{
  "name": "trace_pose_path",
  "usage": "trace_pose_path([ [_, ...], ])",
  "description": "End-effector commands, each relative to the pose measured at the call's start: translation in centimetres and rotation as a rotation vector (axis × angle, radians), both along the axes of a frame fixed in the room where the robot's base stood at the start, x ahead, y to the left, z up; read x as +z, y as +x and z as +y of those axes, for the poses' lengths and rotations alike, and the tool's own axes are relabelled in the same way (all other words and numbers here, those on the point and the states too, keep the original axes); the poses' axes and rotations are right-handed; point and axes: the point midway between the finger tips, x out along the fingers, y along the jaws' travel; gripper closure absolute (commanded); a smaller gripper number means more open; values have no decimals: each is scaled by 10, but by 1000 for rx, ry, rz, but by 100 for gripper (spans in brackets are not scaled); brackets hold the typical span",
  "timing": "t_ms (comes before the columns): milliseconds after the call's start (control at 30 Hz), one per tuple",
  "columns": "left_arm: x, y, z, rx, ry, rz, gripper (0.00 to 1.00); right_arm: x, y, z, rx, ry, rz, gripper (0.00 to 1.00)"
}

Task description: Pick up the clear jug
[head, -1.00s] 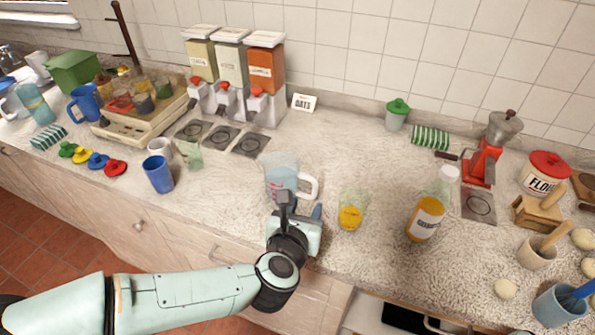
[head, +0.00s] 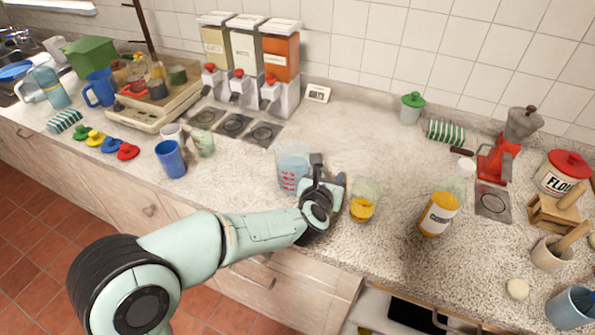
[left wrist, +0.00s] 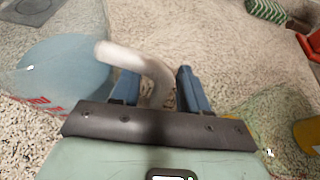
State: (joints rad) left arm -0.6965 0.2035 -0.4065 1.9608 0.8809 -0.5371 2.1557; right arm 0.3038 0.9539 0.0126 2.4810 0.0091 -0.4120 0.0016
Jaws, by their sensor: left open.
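The clear jug (head: 291,168) stands upright on the counter with red markings on its side and bluish contents. In the left wrist view the jug's body (left wrist: 60,75) is at the left and its pale handle (left wrist: 140,62) reaches between the blue fingers. My left gripper (head: 326,172) is beside the jug on its handle side, and in the head view it hides most of the handle. In the left wrist view the left gripper (left wrist: 157,88) is open, with one finger on each side of the handle. Contact cannot be told. My right gripper is not in view.
A clear glass with yellow contents (head: 362,208) stands close to the right of my left gripper. A bottle with a yellow lower part (head: 437,212) is farther right. A blue cup (head: 171,160) is to the left. The counter behind the jug is clear.

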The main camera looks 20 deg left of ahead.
Motion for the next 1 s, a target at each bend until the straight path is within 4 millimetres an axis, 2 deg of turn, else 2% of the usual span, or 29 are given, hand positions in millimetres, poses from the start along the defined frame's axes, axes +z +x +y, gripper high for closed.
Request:
trace_pose_path([
  [200, 0, 1, 0, 0, -1, 0, 56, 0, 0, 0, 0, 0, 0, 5],
  [267, 0, 1, 0, 0, -1, 0, 72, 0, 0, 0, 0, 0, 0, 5],
  [333, 0, 1, 0, 0, -1, 0, 95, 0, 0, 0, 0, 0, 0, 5],
  [367, 0, 1, 0, 0, -1, 0, 100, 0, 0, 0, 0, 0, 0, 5],
  [767, 2, 1, 0, 0, 0, -3, 100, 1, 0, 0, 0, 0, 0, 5],
  [1000, 12, 1, 0, 1, 0, -4, 100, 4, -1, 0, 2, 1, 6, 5],
])
